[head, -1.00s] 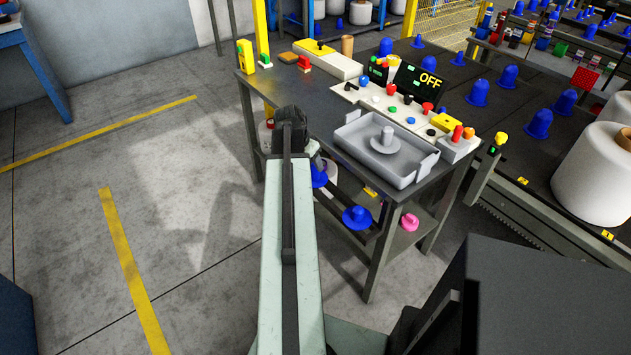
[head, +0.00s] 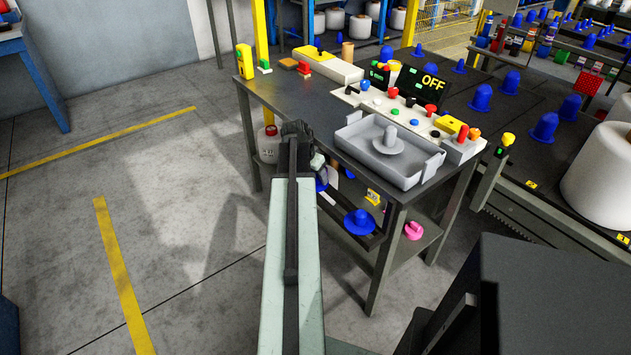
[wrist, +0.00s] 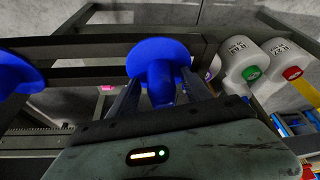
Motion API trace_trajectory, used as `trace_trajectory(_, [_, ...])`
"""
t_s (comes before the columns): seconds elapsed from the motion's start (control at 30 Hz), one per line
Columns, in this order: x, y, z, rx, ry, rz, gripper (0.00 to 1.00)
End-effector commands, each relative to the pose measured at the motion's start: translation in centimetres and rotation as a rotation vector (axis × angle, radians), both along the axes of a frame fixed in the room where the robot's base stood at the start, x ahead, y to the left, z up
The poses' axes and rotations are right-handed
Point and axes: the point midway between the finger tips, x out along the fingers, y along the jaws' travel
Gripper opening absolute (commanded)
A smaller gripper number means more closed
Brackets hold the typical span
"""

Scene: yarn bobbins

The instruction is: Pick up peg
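In the wrist view, a blue peg (wrist: 158,58) with a wide round flange and a narrower stem lies straight ahead of my gripper (wrist: 161,83). The two dark fingers are apart, one on each side of the stem, with gaps seen beside it. Whether the fingertips touch the peg is hard to tell. A second blue peg (wrist: 14,72) is at the left edge. In the head view, a blue peg (head: 359,222) sits low under the table, and another blue piece (head: 321,182) shows beside my arm's end. My arm hides most of the gripper there.
A pink peg (head: 413,230) is on the lower shelf. White containers (wrist: 243,65) stand right of the gripper. Open floor lies to the left.

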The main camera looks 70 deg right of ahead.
Motion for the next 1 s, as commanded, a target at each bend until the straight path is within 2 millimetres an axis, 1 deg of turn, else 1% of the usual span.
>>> trace_trajectory(0.03, [0.0,0.0,0.0,0.0,0.0,0.0,0.42])
trace_trajectory(0.07, [0.0,0.0,0.1,0.0,0.0,0.0,0.34])
trace_trajectory(0.1, [0.0,0.0,0.1,0.0,0.0,0.0,0.23])
trace_trajectory(0.17, [0.0,0.0,0.0,0.0,0.0,0.0,0.06])
trace_trajectory(0.2, [0.0,0.0,0.0,0.0,0.0,0.0,0.0])
trace_trajectory(0.47, [0.0,0.0,0.1,0.0,0.0,0.0,0.0])
trace_trajectory(0.57, [0.1,0.0,0.5,0.0,0.0,0.001,0.0])
trace_trajectory(0.67, [0.2,0.1,1.5,0.0,0.0,0.003,0.0])
trace_trajectory(0.87, [0.7,0.3,4.7,0.0,0.0,0.01,0.0])
trace_trajectory(0.9, [0.8,1.6,3.8,0.0,0.0,0.012,0.0])
trace_trajectory(1.0, [1.1,3.8,3.6,0.0,0.0,0.013,0.0])
